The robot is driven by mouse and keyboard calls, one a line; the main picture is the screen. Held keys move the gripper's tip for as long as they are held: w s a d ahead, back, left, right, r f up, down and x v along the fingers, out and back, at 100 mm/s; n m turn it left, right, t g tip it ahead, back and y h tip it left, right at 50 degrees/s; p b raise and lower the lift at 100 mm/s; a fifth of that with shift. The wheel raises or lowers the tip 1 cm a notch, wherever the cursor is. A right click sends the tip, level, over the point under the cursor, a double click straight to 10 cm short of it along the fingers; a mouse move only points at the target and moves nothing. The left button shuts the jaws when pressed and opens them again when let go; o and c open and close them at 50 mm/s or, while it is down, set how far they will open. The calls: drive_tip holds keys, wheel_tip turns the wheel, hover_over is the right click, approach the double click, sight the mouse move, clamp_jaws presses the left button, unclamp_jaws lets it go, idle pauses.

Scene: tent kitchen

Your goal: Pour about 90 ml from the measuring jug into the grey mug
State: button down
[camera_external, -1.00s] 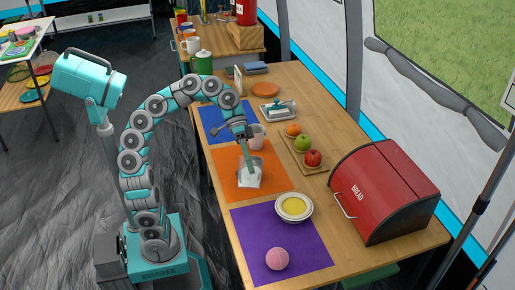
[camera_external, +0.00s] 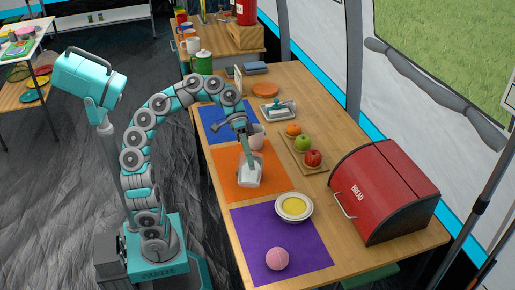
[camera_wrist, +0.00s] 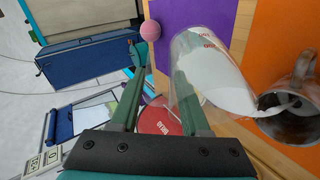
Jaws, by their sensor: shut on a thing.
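The clear measuring jug (camera_wrist: 205,75) has red markings and holds white liquid. My gripper (camera_external: 250,158) is shut on the jug above the orange mat (camera_external: 225,165); its fingers (camera_wrist: 158,95) show in the wrist view. The jug is tipped well over, its mouth toward the grey mug (camera_wrist: 287,125). White liquid reaches the jug's lip, and a thin white streak shows over the mug's open mouth. The mug looks metallic, stands upright and has a handle. How full it is cannot be told. In the external view the jug and gripper obscure that area.
A yellow-filled bowl (camera_external: 294,208) and a pink ball (camera_external: 277,258) are on or by the purple mat (camera_external: 255,230). A fruit board (camera_external: 300,157) and red bread bin (camera_external: 383,190) stand to the right. A pale cup (camera_external: 257,140) stands behind the jug.

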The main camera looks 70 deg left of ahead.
sight(249, 173)
drive_tip(key=shift+w+a+r+n+h, duration=0.3)
drive_tip(key=shift+a+r+h, duration=0.3)
drive_tip(key=shift+h, duration=0.3)
idle(1.6)
drive_tip(key=d+f+y, duration=0.1)
drive_tip(key=y, duration=0.1)
drive_tip(key=s+d+f+m+y, duration=0.1)
drive_tip(key=f, duration=0.1)
drive_tip(key=shift+d+t+y, duration=0.25)
drive_tip(key=shift+t+y, duration=0.05)
drive_tip(key=shift+y, duration=0.1)
drive_tip(key=shift+s+d+f+t+y, duration=0.2)
drive_tip(key=shift+f+y, duration=0.1)
drive_tip(key=shift+y, duration=0.1)
drive_tip(key=shift+s+d+f+t+y, duration=0.1)
drive_tip(key=shift+d+f+y, duration=0.15)
drive_tip(key=shift+y, duration=0.15)
idle(0.3)
drive_tip(key=shift+d+f+m, duration=0.15)
drive_tip(key=shift+f+m, duration=0.15)
drive_tip(key=shift+s+d+f+m+t+y+b, duration=0.25)
drive_tip(key=shift+s+d+f+t+y, duration=0.2)
drive_tip(key=shift+d+f+y, duration=0.6)
drive_tip(key=shift+s+d+f+m+t+y+b, duration=0.2)
drive_tip(key=shift+s+d+f+t+y, duration=0.2)
drive_tip(key=shift+d+f+y, duration=0.7)
drive_tip(key=shift+s+d+f+m+t+y+b, duration=0.15)
drive_tip(key=shift+s+d+f+t+y+b, duration=0.25)
drive_tip(key=shift+d+y, duration=0.7)
